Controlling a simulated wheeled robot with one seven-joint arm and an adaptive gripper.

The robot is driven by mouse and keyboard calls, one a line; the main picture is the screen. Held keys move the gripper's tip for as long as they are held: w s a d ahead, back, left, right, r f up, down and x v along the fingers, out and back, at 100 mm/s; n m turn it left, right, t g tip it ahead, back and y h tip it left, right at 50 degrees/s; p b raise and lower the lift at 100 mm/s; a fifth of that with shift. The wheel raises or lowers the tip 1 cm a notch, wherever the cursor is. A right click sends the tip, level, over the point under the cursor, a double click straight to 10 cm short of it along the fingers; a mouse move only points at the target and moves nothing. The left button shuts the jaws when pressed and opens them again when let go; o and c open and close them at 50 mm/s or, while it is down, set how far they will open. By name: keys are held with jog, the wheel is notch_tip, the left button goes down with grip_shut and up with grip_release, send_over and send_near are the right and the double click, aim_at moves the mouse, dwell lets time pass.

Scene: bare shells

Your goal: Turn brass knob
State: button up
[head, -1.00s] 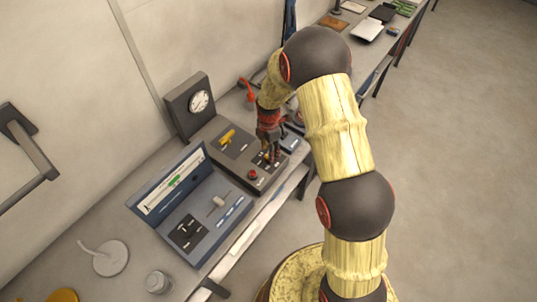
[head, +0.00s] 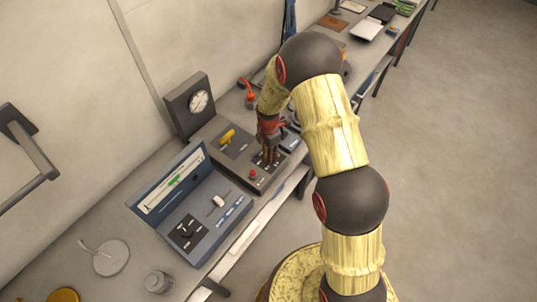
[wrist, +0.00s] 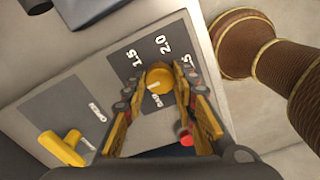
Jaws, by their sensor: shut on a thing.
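The round brass knob (wrist: 159,80) sits on a dark plate marked 1.5 and 2.0, with a third partly hidden number on the right. A pale pointer mark shows on its face. My gripper (wrist: 157,92) has one finger on each side of the knob and is shut on it. In the head view my gripper (head: 270,155) points down at the right part of the grey panel (head: 222,168), and its fingers hide the knob there.
A yellow handle (wrist: 63,148) stands on the same panel beside an OPEN label. A red button (wrist: 186,139) is close to the right finger. A dial gauge (head: 199,102) stands behind the panel. A blue console (head: 210,220) is at the near left.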

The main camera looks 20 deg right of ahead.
jog(key=c, duration=0.5)
